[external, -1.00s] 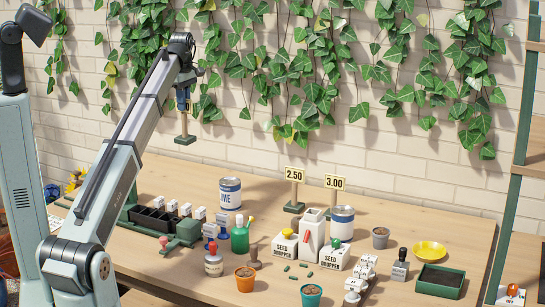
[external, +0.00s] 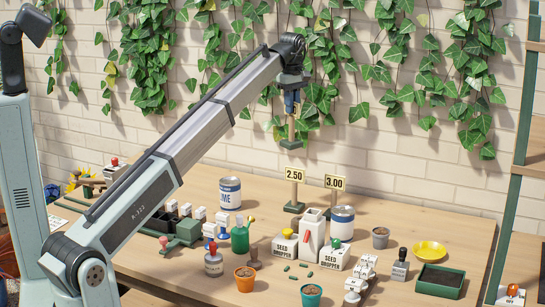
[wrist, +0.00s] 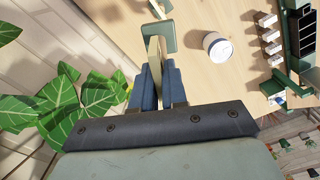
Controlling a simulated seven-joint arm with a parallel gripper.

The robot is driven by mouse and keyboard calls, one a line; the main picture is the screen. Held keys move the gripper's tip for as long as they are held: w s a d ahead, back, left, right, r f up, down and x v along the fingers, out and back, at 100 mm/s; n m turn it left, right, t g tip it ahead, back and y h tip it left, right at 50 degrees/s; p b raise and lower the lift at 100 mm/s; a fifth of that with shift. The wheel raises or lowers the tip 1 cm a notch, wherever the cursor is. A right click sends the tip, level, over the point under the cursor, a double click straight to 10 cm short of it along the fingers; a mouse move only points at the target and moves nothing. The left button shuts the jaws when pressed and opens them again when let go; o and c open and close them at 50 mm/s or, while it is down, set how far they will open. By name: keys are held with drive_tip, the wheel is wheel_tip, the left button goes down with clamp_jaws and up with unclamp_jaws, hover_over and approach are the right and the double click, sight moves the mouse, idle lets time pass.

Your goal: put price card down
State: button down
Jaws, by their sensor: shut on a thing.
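My gripper (external: 291,102) is shut on a price card, holding it in the air by its wooden post (external: 291,126). The post points down, with its green base (external: 291,143) at the bottom; the card's face is hidden by the gripper. In the wrist view, the blue fingers of my gripper (wrist: 154,82) close on the post (wrist: 154,50), with the green base (wrist: 160,37) beyond. In the external view, the held base appears just above the standing 2.50 card (external: 294,174). The 3.00 card (external: 335,182) stands to its right.
A paint can (external: 230,193) stands left of the cards, and another can (external: 342,223) stands in front of the 3.00 card. White seed dropper boxes (external: 335,258), pots and stampers crowd the front. Ivy (external: 310,60) hangs on the wall behind. The table's back right is clear.

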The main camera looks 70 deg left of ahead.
drive_tip(key=w+d+m, duration=0.4)
drive_tip(key=w+d, duration=1.8)
drive_tip(key=d, duration=0.2)
wheel_tip(320, 180, down, 21)
drive_tip(key=shift+s+f, duration=0.2)
drive_tip(key=shift+s, duration=0.1)
drive_tip(key=shift+d+f, duration=0.1)
drive_tip(key=shift+f, duration=0.1)
drive_tip(key=c, duration=1.2)
unclamp_jaws()
drive_tip(key=shift+o, duration=0.2)
drive_tip(key=shift+r, duration=0.15)
wheel_tip(320, 180, up, 12)
